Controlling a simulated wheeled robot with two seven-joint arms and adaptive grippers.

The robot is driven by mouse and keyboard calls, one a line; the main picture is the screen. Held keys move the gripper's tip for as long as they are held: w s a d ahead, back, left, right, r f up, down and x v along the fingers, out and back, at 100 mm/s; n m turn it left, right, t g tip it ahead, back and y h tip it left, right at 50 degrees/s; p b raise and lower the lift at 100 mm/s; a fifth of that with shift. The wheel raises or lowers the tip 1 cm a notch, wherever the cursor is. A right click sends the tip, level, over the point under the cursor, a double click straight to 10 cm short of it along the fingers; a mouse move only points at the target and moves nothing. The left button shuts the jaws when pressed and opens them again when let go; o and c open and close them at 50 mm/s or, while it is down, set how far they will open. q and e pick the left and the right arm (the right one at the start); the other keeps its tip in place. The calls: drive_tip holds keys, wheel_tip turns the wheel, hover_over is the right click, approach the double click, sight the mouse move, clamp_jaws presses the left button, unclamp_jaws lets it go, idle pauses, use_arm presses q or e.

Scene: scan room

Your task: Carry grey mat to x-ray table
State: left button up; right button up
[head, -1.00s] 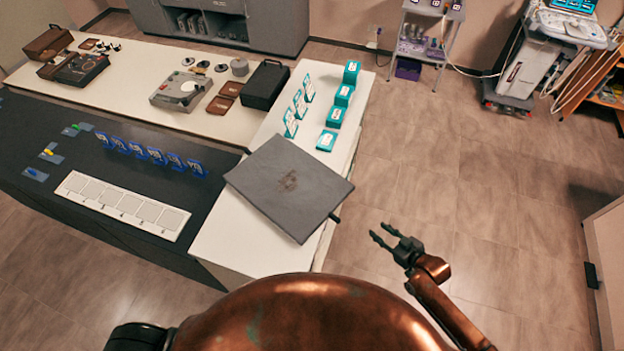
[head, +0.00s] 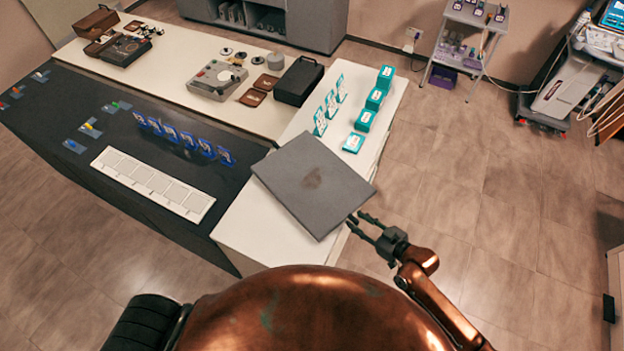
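The grey mat (head: 314,184) lies flat and askew on the near end of the white table (head: 262,230). My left gripper is not in view. I cannot tell which surface, if any, is the x-ray table.
Teal boxes (head: 365,120) and upright cards stand behind the mat. A dark tabletop (head: 60,110) to the left bears blue cards (head: 185,140) and a white numbered strip (head: 150,184). A wheeled machine (head: 565,88) stands far right. The floor (head: 480,200) on the right is clear.

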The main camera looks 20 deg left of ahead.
drive_tip(key=shift+w+a+f, duration=0.2)
drive_tip(key=shift+a+f, duration=0.05)
drive_tip(key=shift+a, duration=0.05)
drive_tip(key=shift+c, duration=0.2)
clamp_jaws()
drive_tip(key=shift+r, duration=0.15)
